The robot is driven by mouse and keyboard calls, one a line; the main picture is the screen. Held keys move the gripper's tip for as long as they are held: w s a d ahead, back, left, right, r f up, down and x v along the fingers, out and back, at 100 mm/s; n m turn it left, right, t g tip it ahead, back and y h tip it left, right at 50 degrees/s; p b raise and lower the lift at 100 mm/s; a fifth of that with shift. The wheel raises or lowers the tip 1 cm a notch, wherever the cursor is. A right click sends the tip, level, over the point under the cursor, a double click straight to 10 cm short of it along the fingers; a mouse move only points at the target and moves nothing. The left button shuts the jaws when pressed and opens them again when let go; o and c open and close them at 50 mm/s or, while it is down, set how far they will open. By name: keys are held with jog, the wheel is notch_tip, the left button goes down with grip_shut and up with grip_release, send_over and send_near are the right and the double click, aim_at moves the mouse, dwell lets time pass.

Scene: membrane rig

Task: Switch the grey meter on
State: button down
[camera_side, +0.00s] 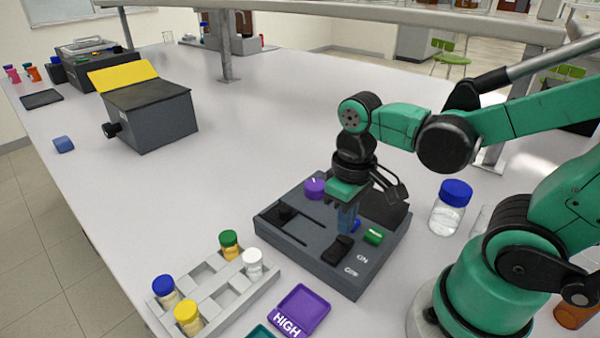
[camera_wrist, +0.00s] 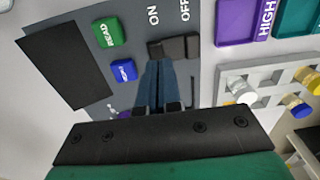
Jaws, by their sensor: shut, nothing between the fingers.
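The grey meter (camera_side: 290,240) is a dark grey box on the bench, with a purple knob (camera_side: 315,187), a green READ button (camera_side: 373,236), a blue button (camera_wrist: 124,70) and a dark screen (camera_wrist: 66,66). Its black rocker switch (camera_side: 337,250) lies beside the ON and OFF labels; it also shows in the wrist view (camera_wrist: 174,47). My gripper (camera_side: 347,226) is shut and empty, pointing down over the meter. In the wrist view its blue fingertips (camera_wrist: 166,64) reach the rocker's edge; I cannot tell whether they touch it.
A grey rack (camera_side: 215,285) with several capped vials stands at the front left. A purple HIGH tray (camera_side: 300,310) lies in front of the meter. A blue-capped bottle (camera_side: 450,208) stands to the right.

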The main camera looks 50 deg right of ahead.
aim_at(339, 237)
jog(key=shift+f, duration=1.2)
dwell(0.8)
jog(key=shift+r, duration=3.5)
jog(key=shift+w+f+t, duration=0.1)
jog(key=shift+w+t, duration=0.35)
jog(key=shift+t, duration=0.05)
jog(key=w+t, duration=0.2)
jog(key=t, duration=0.1)
jog(key=w+r+t, duration=0.1)
jog(key=w+t, duration=0.2)
jog(key=shift+a, duration=0.1)
